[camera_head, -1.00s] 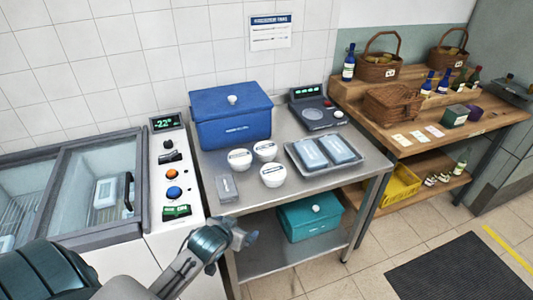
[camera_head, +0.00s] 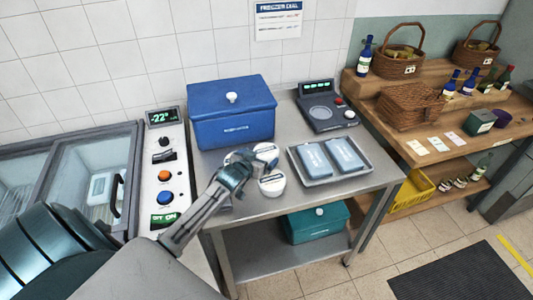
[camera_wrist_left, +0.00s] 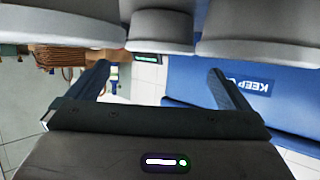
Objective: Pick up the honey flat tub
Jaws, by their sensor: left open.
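White round flat tubs stand on the steel table; two show clearly in the head view, a rear one (camera_head: 266,152) and a front one (camera_head: 272,185). My left gripper covers the spot of a third at left. Their labels are too small to read, so I cannot tell which is honey. My left gripper (camera_head: 240,160) is open at the tubs' left side; contact cannot be judged. In the left wrist view its fingers (camera_wrist_left: 160,70) are apart with nothing visibly between them. My right gripper is not in view.
A blue lidded box (camera_head: 232,112) stands behind the tubs. A metal tray (camera_head: 328,178) with blue packs lies to their right, and a scale (camera_head: 326,112) behind it. A freezer (camera_head: 95,185) is at left. A teal box (camera_head: 315,222) sits on the lower shelf.

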